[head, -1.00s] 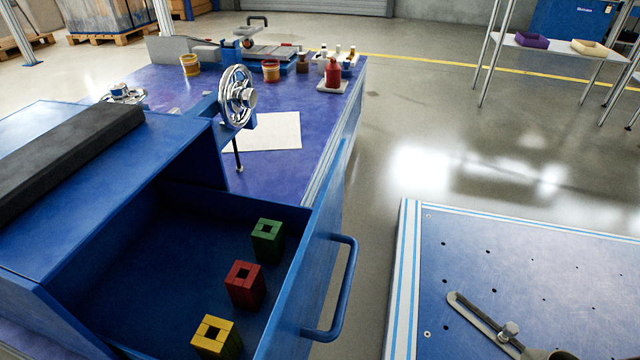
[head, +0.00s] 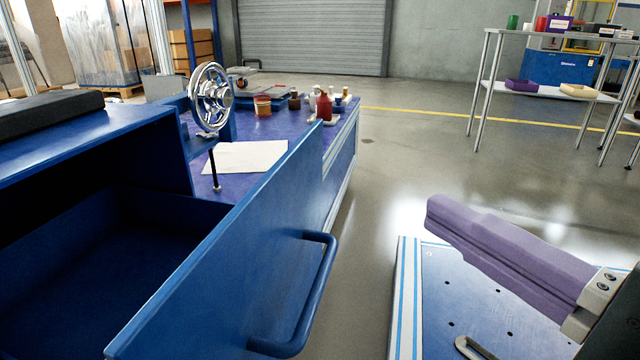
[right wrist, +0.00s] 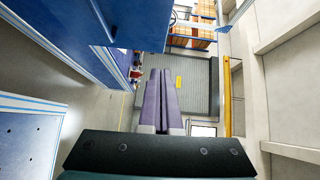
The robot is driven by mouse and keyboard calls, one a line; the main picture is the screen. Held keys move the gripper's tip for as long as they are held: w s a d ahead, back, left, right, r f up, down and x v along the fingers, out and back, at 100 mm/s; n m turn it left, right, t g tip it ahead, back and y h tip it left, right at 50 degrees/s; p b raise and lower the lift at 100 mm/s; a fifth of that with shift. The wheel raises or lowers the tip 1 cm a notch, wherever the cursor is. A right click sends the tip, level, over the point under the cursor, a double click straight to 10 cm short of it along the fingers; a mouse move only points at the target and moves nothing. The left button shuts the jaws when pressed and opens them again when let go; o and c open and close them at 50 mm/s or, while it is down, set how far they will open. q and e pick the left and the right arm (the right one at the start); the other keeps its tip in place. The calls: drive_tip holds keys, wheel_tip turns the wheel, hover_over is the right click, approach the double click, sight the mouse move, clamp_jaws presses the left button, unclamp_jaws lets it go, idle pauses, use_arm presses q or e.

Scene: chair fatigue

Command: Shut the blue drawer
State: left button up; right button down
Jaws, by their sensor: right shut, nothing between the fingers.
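The blue drawer (head: 235,245) stands open, pulled out of the blue cabinet (head: 95,140) on the left in the head view. Its tall front panel carries a blue bar handle (head: 322,290) on the outer side. The part of the inside that shows looks empty; the rest is hidden behind the front. My right gripper (head: 433,212) has purple fingers, shut with nothing between them. It is to the right of the handle, apart from it, above the perforated blue table. The shut fingers also show in the right wrist view (right wrist: 161,75). My left gripper is out of view.
A silver handwheel (head: 211,97) stands behind the drawer, near a white sheet (head: 246,157) on the purple bench. A perforated blue table (head: 455,290) is at the lower right. Bare floor (head: 385,195) lies between bench and table. Metal shelves (head: 484,80) stand at the back right.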

approach(304, 147)
drive_tip(key=w+d, duration=0.1)
drive_tip(key=w, duration=0.3)
drive_tip(key=a, duration=0.1)
drive_tip(key=w+a, duration=0.1)
drive_tip(key=a, duration=0.1)
drive_tip(key=shift+w+f+m+b, duration=0.1)
drive_tip(key=shift+m+b, duration=0.2)
drive_tip(key=shift+a, duration=0.35)
drive_tip(key=shift+w, duration=0.1)
drive_tip(key=shift+a, duration=0.1)
